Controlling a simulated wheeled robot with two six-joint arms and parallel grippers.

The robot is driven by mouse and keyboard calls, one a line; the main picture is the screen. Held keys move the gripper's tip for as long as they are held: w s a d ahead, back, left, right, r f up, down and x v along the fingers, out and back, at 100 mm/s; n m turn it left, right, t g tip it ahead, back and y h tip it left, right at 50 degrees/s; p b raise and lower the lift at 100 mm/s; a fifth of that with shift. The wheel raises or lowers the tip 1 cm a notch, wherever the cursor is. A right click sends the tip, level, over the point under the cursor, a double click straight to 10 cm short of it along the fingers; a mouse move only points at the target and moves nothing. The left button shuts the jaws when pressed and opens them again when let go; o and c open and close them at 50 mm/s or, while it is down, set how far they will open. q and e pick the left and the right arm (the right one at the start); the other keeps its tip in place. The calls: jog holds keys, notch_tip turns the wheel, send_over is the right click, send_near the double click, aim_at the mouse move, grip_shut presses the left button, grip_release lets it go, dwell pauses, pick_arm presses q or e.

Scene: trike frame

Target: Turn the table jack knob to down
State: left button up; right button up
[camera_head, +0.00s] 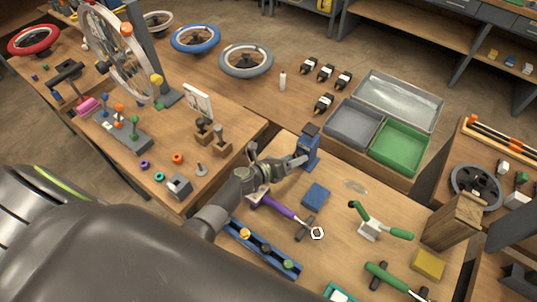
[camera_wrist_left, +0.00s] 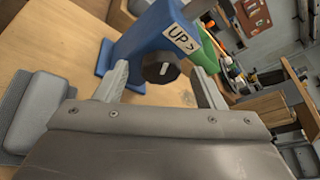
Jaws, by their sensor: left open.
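The table jack (camera_head: 308,146) is a blue post with a dark top, standing on the wooden table near the middle of the head view. In the left wrist view the blue jack (camera_wrist_left: 143,37) bears a white "UP >" label (camera_wrist_left: 181,38) and a black round knob (camera_wrist_left: 160,68) with a pale mark. My left gripper (camera_head: 297,161) is open in front of the jack. In the left wrist view its fingers (camera_wrist_left: 158,88) stand either side of the knob, with a gap visible; contact cannot be told. My right gripper is not in view.
A blue block (camera_head: 315,195) and a purple-handled tool (camera_head: 281,208) lie close to the gripper. A green-handled clamp (camera_head: 375,223) stands to the right. Grey (camera_head: 353,124) and green (camera_head: 400,147) trays sit behind the jack. Bare table shows between the blue block and clamp.

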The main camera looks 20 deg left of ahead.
pick_arm(q)
jog(key=v, duration=1.6)
jog(key=shift+s+r, duration=0.1)
